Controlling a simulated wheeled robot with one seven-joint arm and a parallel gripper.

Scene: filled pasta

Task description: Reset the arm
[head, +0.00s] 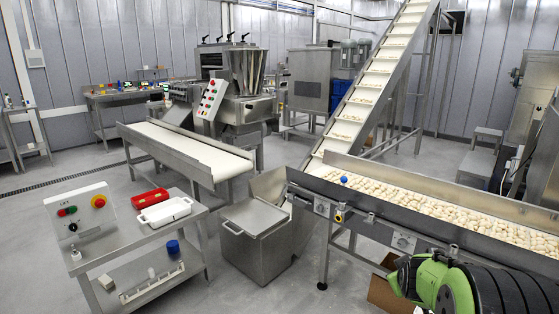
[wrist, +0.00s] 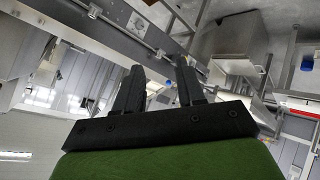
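My gripper (wrist: 160,88) shows in the wrist view as two black fingers on a black crossbar with a green body behind it. The fingers stand apart with nothing between them, so it is open and empty. In the head view my green and black arm (head: 455,285) is at the lower right, in front of the pasta conveyor (head: 400,230). The fingertips cannot be made out in the head view.
A steel bin (head: 255,222) stands between the pasta conveyor and a side table (head: 130,235) with a red tray (head: 150,197), a white tray (head: 165,212) and a button box (head: 80,212). A blue object (head: 343,180) sits on the pasta. Floor is clear at the bin's front.

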